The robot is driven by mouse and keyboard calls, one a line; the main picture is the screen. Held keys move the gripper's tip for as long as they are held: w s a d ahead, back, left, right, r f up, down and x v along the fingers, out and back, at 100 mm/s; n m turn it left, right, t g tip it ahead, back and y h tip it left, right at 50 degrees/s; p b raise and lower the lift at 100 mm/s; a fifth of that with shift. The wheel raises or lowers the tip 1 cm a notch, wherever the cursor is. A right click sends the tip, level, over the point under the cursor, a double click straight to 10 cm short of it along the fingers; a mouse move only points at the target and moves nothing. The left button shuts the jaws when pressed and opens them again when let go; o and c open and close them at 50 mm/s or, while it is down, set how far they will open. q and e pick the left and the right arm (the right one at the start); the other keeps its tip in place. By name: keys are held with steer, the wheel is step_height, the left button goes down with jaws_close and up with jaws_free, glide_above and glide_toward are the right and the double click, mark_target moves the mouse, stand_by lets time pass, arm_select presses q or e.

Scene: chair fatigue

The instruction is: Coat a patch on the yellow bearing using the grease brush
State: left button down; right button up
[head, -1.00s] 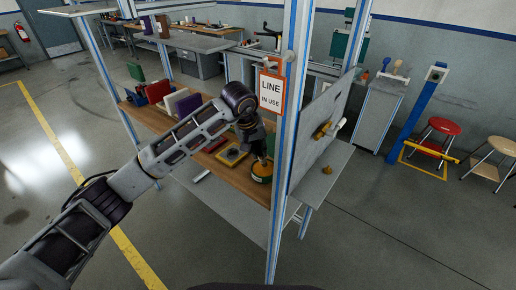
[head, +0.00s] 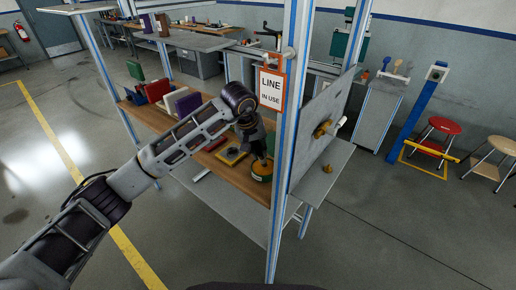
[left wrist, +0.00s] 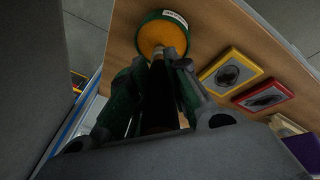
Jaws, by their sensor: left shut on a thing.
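My left gripper (head: 259,154) reaches down over the wooden shelf, just above a round green pot (head: 262,172) with a yellow-orange top. In the left wrist view its two fingers (left wrist: 157,66) are shut on a dark handle, which looks like the grease brush (left wrist: 157,95). The brush points at the pot's orange top (left wrist: 160,40); its tip is hidden, so I cannot tell whether it touches. A yellow part, apparently the yellow bearing (head: 322,130), sits on the grey upright panel, with a white piece beside it. My right gripper is not in view.
A blue-edged post (head: 286,130) with a "LINE IN USE" sign (head: 271,89) stands between pot and panel. Yellow and red trays (left wrist: 232,70) lie beside the pot. A small yellow knob (head: 327,169) is on the grey ledge. Stools (head: 440,127) stand right.

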arm_select(q)
steer(key=shift+f, duration=0.15)
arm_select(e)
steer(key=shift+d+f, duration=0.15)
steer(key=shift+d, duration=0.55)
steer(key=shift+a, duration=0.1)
arm_select(q)
steer(key=shift+f+b, duration=0.2)
steer(key=shift+b, duration=0.1)
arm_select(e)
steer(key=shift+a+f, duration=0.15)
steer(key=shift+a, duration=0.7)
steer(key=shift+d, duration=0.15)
